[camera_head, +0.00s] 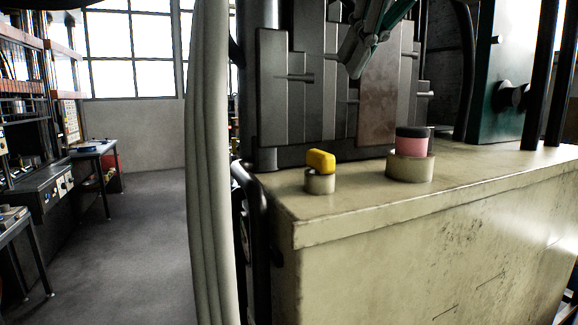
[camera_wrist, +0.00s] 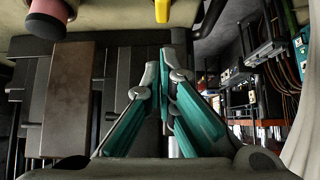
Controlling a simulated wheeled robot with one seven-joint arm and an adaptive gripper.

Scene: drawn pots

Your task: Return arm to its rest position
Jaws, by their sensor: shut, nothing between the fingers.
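My gripper (camera_head: 354,68) hangs at the top of the head view, in front of dark metal plates and above the bench top. Its grey and green fingers are shut and hold nothing. In the wrist view, the fingers (camera_wrist: 165,62) point up the picture, with their tips together. My gripper is apart from the yellow knob (camera_head: 321,161) and the pink and black knob (camera_head: 411,141). Both sit on round bases on the bench top. In the wrist view, the yellow knob (camera_wrist: 162,11) is at the top edge and the pink knob (camera_wrist: 50,16) is at the top left.
The beige bench (camera_head: 450,190) fills the right of the head view. Dark metal plates (camera_head: 274,90) stand behind my gripper. A thick pale column (camera_head: 209,180) crosses the view left of the bench. Open floor (camera_head: 130,240) and side tables (camera_head: 95,148) lie further left.

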